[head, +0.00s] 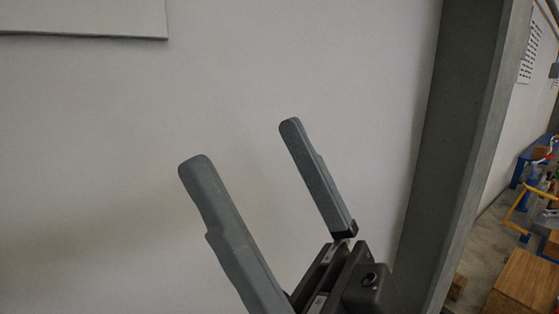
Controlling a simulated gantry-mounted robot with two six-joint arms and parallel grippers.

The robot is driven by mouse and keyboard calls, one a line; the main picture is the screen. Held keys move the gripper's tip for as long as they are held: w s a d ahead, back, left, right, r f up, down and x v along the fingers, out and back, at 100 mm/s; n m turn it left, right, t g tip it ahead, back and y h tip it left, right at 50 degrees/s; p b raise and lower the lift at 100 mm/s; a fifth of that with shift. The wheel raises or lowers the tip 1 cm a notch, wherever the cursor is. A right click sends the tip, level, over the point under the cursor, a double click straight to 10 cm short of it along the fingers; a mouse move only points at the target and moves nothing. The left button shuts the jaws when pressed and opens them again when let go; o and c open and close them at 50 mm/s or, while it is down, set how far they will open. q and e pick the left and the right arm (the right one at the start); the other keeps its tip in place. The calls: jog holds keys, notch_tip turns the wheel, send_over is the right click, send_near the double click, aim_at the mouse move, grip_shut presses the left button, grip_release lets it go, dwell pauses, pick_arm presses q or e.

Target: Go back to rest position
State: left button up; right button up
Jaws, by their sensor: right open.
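My right gripper (243,145) shows in the lower middle of the head view, pointing up and to the left. Its two grey fingers are spread wide apart with nothing between them. Part of its dark body shows at the bottom edge. A plain pale wall fills the view behind it. My left gripper is not in the head view. No flanged vessel shows.
A grey column (465,150) stands to the right of the gripper. Past it are a wooden box (527,285), a yellow frame (518,208) and blue equipment on the floor. A pale panel (80,15) is at the upper left. The space around the fingers looks clear.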

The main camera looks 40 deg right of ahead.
jog(key=w+d+m+h, duration=0.1)
jog(key=m+h, duration=0.1)
jog(key=h, duration=0.1)
jog(key=w+d+m+h, duration=0.1)
jog(key=m+h, duration=0.1)
jog(key=h, duration=0.1)
jog(key=d+m+h, duration=0.1)
jog(key=m+h, duration=0.1)
jog(key=h, duration=0.1)
jog(key=shift+w+d+f+h, duration=0.15)
jog(key=shift+w+d+h, duration=0.05)
jog(key=shift+w+h, duration=0.2)
notch_tip(320, 180, up, 19)
jog(key=p, duration=1.9)
